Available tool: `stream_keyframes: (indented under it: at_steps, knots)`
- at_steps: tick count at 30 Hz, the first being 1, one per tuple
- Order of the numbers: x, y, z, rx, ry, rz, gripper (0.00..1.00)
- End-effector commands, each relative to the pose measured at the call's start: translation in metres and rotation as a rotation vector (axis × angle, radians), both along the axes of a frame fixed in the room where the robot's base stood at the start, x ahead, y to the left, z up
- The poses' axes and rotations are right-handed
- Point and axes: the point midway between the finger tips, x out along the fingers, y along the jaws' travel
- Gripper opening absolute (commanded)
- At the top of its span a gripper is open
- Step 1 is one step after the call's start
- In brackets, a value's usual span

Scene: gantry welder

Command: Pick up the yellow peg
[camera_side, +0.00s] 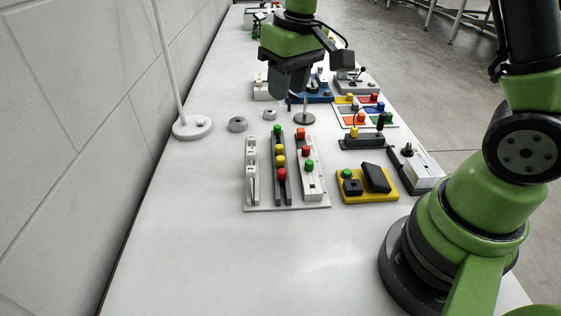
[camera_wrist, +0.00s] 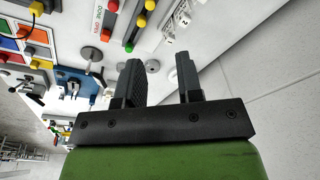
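In the wrist view the yellow peg (camera_wrist: 35,64) is at the left edge, on the mat's yellow square. My gripper (camera_side: 290,97) is above the table to the left of the mat, apart from the peg. In the wrist view my gripper (camera_wrist: 161,78) has its two dark fingers spread with nothing between them, so it is open. In the side view the fingertips are partly unclear against the objects behind.
A black block (camera_side: 362,141) with a yellow plug and cable stands in front of the mat. A panel (camera_side: 287,209) with coloured sliders lies below my gripper. A blue fixture (camera_side: 316,98) is behind, and a round metal stand (camera_side: 304,119) is close by. The front table is clear.

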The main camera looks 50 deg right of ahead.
Motion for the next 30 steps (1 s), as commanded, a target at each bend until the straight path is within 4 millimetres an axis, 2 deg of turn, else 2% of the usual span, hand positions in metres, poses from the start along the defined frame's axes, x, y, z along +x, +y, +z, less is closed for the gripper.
stream_keyframes:
  at_steps: [1,6,18,25,30]
  knots:
    - [0.008,-0.002,-0.019,-0.01,0.039,0.018,0.33]
    - [0.023,-0.007,-0.063,-0.033,0.116,0.07,0.33]
    - [0.026,-0.009,-0.117,-0.041,0.149,0.091,0.33]
    - [0.026,-0.01,-0.137,-0.04,0.148,0.089,0.33]
    - [0.026,-0.013,-0.164,-0.041,0.147,0.089,0.33]
